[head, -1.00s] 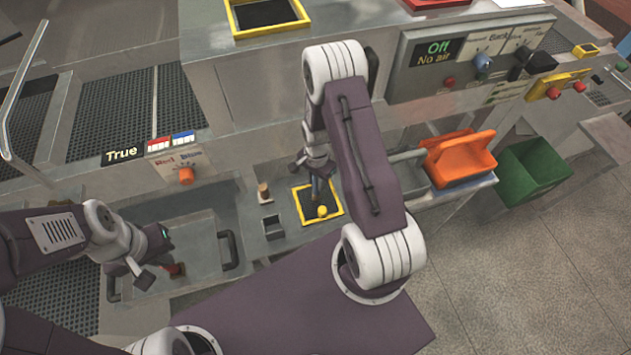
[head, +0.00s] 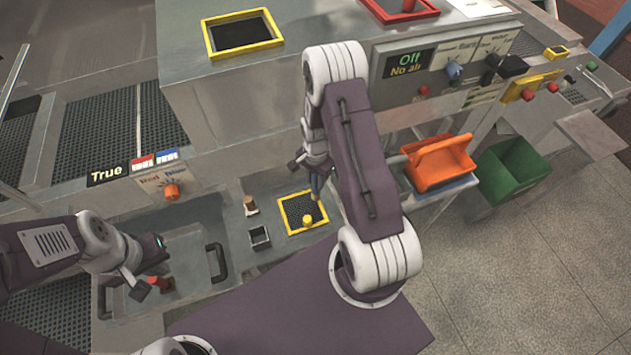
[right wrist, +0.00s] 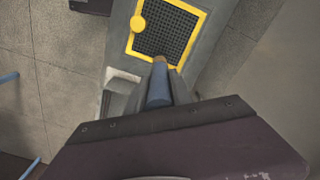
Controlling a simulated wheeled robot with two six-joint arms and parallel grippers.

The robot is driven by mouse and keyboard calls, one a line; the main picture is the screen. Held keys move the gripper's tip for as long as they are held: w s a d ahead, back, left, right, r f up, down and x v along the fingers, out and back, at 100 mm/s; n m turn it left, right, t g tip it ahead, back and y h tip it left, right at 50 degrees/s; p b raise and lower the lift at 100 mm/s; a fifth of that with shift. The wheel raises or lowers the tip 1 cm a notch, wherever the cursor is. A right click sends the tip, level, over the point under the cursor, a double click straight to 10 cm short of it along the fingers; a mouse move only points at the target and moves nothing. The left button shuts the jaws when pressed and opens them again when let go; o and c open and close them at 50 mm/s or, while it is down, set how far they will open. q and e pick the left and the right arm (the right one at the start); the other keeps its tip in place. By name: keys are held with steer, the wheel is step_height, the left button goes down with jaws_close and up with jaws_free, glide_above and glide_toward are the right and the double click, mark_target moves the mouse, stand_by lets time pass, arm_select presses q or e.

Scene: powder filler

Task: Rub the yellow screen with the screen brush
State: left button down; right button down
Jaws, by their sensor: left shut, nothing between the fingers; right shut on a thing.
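The yellow screen (head: 291,213) is a dark mesh in a yellow frame with a yellow knob, set in the grey bench. It also shows in the right wrist view (right wrist: 165,32). My right gripper (head: 317,172) is shut on the screen brush (head: 317,187), above the screen's right side. In the right wrist view the brush (right wrist: 158,88) has a blue handle and a brownish end that overlaps the frame's near edge. I cannot tell whether it touches.
A small brown-topped peg (head: 250,206) and a square socket (head: 260,238) lie left of the screen. A red-handled item (head: 158,282) is by my left gripper. Another yellow-framed opening (head: 242,33) is on the upper housing. Orange (head: 440,160) and green (head: 512,170) bins stand right.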

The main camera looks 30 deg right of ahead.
steer(key=shift+r+p, duration=0.3)
steer(key=shift+r, duration=0.35)
step_height(320, 180, up, 2)
steer(key=shift+r+p, duration=0.25)
steer(key=shift+p, duration=0.75)
steer(key=shift+d, duration=0.15)
